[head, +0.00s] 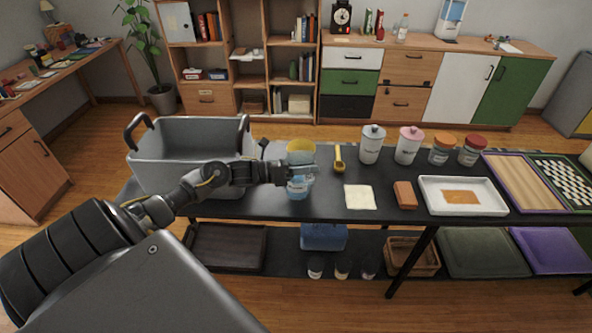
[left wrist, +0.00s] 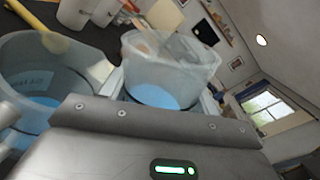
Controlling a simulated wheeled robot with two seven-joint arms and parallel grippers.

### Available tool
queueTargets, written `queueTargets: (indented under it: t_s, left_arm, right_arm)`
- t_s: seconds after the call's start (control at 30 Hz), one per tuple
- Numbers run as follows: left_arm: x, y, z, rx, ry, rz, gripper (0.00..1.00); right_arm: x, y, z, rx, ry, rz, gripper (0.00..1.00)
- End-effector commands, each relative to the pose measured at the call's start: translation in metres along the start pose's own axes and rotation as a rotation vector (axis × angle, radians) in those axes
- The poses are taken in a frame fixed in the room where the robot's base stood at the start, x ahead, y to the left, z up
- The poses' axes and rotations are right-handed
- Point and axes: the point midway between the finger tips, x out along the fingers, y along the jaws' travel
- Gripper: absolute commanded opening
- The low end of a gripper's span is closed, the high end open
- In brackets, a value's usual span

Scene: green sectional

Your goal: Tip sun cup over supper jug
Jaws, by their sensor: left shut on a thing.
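My left gripper (head: 300,173) is shut on a clear cup (left wrist: 168,70) with blue at its bottom. In the left wrist view the cup is slightly tilted, with its rim up. A second clear vessel (left wrist: 50,95), also with blue low inside and a label too blurred to read, stands beside and below it; I take it for the supper jug. In the head view the two overlap around my gripper: a yellowish-topped part (head: 300,147) shows behind it and a blue labelled part (head: 298,188) below it. I cannot tell there which is which. My right gripper is not in view.
A grey tub (head: 185,160) stands left on the dark table (head: 265,205). A yellow scoop (head: 340,160), white square (head: 360,197), brown block (head: 405,194) and white tray (head: 462,183) lie to the right. Lidded canisters (head: 372,145) stand behind them.

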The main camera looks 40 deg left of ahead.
Motion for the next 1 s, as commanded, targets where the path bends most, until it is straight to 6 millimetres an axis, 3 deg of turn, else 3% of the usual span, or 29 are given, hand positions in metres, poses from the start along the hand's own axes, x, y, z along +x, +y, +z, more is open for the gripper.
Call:
queueTargets:
  t_s: [1.0]
  left_arm:
    - [0.0, -0.0015, -0.0021, -0.179, 0.0, -0.001, 0.36]
  right_arm:
    - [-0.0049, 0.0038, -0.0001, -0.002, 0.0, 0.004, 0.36]
